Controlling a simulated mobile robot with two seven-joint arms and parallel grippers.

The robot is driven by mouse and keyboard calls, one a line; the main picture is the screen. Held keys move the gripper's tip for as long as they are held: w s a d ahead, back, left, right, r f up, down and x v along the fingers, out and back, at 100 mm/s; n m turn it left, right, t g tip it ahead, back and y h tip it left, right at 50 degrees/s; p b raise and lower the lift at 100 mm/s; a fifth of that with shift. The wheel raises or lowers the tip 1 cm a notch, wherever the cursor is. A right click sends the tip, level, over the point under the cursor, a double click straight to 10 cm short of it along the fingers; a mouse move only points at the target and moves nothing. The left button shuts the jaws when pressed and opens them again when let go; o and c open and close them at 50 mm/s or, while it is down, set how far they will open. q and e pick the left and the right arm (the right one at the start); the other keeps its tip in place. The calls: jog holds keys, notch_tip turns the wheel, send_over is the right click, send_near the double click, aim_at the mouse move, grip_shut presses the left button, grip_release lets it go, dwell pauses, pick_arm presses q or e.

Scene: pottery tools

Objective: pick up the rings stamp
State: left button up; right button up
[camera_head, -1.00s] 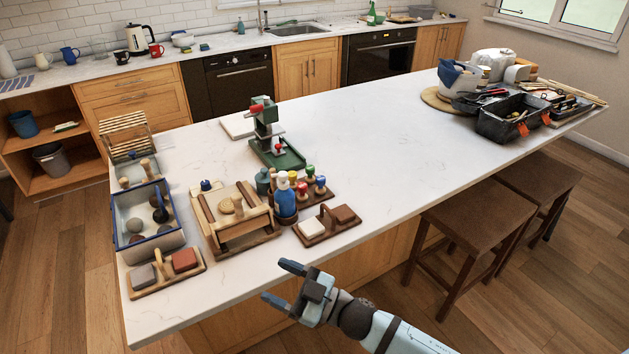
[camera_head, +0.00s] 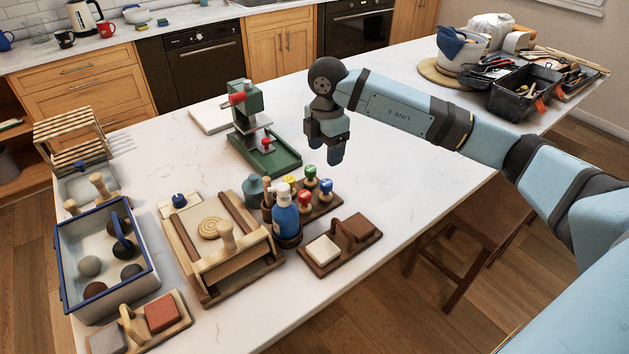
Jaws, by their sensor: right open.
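Several stamps with coloured knobs stand in a dark wooden rack (camera_head: 322,206) near the middle of the island: a green-topped stamp (camera_head: 310,172), a blue-topped stamp (camera_head: 326,187), a red-topped stamp (camera_head: 304,199) and a yellow-topped stamp (camera_head: 289,180). Their undersides are hidden, so I cannot tell which one bears rings. My right gripper (camera_head: 328,154) points down above the island, just behind and above the green and blue knobs in the picture. It is empty, its fingers apart but overlapping in this view. My left gripper is not in view.
A green press (camera_head: 265,150) stands behind. A wooden holder with two blocks (camera_head: 340,250) lies in front, and a wooden frame press (camera_head: 225,265) to the left. The countertop right of the rack is clear.

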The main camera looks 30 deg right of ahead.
aim_at(327, 182)
jog(key=shift+d+f, duration=0.15)
jog(key=shift+f, duration=0.25)
jog(key=shift+s+f, duration=0.35)
jog(key=shift+f, duration=0.3)
jog(key=shift+s+f, duration=0.3)
jog(key=shift+f, duration=0.3)
jog(key=f, duration=0.4)
jog(key=shift+w+p, duration=0.25)
jog(key=shift+p, duration=0.05)
jog(key=shift+f, duration=0.45)
jog(key=f, duration=0.3)
jog(key=f+p, duration=0.1)
jog(key=shift+w+d+f, duration=0.15)
jog(key=shift+w+f, duration=0.1)
jog(key=shift+f, duration=0.15)
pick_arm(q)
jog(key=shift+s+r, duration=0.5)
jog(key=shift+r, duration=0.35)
pick_arm(e)
jog(key=c, duration=1)
